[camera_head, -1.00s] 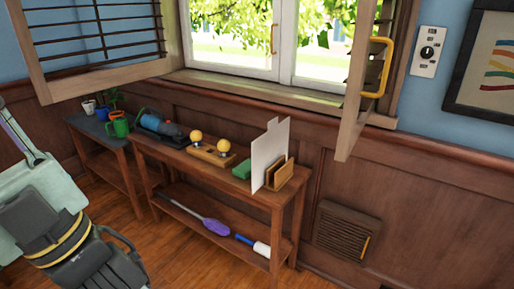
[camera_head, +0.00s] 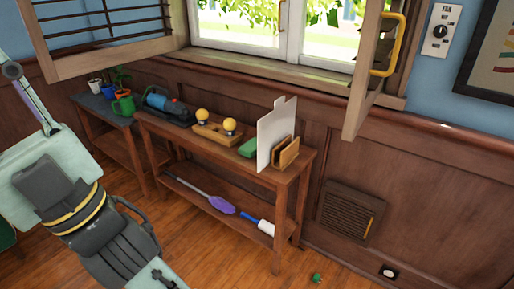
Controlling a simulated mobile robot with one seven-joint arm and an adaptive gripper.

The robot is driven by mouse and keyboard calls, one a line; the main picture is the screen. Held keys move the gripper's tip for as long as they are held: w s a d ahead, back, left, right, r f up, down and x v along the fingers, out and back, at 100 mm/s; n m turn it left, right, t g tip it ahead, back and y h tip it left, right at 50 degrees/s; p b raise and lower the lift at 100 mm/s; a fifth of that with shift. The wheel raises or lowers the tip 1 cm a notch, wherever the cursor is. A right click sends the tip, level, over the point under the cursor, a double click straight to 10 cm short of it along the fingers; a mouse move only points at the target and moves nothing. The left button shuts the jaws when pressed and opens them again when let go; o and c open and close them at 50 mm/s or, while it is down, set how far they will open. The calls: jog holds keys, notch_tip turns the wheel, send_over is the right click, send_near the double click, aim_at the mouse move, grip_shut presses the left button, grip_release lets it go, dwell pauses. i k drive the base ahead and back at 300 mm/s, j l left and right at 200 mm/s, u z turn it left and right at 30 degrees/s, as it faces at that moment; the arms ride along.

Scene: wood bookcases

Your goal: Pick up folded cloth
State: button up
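A small green block-shaped item (camera_head: 248,148), which may be the folded cloth, lies on the top of the wooden console table (camera_head: 180,142). It sits just left of an upright white board (camera_head: 272,138) that hides its right end. Folds cannot be made out at this size. My arm's pale green and black links fill the lower left, well apart from the table. My gripper's fingers do not show.
A wooden holder (camera_head: 286,153) stands beside the board. Left of the green item is a wooden base with two yellow balls (camera_head: 214,127). A purple duster (camera_head: 221,204) and a white roller (camera_head: 265,227) lie on the lower shelf. An open window shutter (camera_head: 364,85) juts out at right. A small green object (camera_head: 317,278) lies on the floor.

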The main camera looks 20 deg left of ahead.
aim_at(249, 149)
jog(key=i+j+z, duration=0.1)
jog(key=j+z, duration=0.3)
jog(key=i+j+z, duration=0.1)
jog(key=j+z, duration=0.6)
jog(key=j, duration=3.25)
jog(key=i, duration=0.45)
jog(key=j+z, duration=0.05)
